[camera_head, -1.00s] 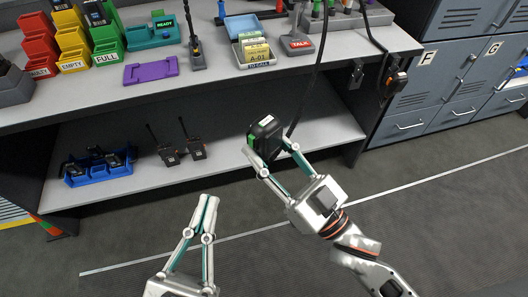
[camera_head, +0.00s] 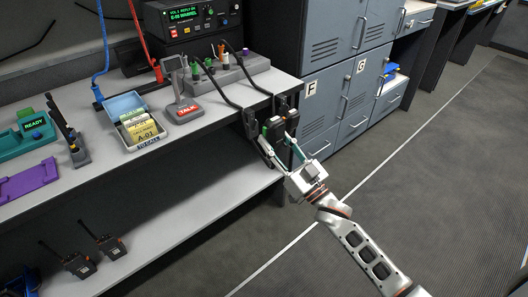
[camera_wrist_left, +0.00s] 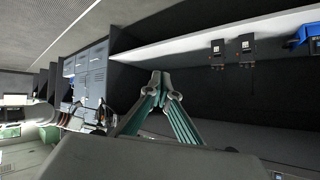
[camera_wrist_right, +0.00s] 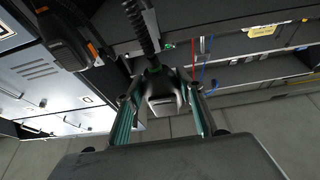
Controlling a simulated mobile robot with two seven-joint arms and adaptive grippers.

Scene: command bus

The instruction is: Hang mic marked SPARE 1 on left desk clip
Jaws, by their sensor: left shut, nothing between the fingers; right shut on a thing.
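My right gripper (camera_head: 281,150) is shut on a black handheld mic (camera_head: 272,128) beside the desk's right end. A coiled cord runs up from the mic in the right wrist view (camera_wrist_right: 163,92). I cannot read its label. The left desk clip (camera_head: 250,122) is on the desk end, just left of the held mic; they overlap in view, so I cannot tell whether they touch. Another dark mic with an orange part (camera_wrist_right: 68,42) hangs close by in the right wrist view. My left gripper (camera_wrist_left: 160,82) is shut and empty, and is outside the head view.
The desk top (camera_head: 205,125) holds a TALK desk mic (camera_head: 185,108), a card tray (camera_head: 140,125) and a radio unit (camera_head: 190,18). Two radios stand on the lower shelf (camera_head: 180,220). Grey lockers (camera_head: 325,85) stand right of the desk. The floor in front is clear.

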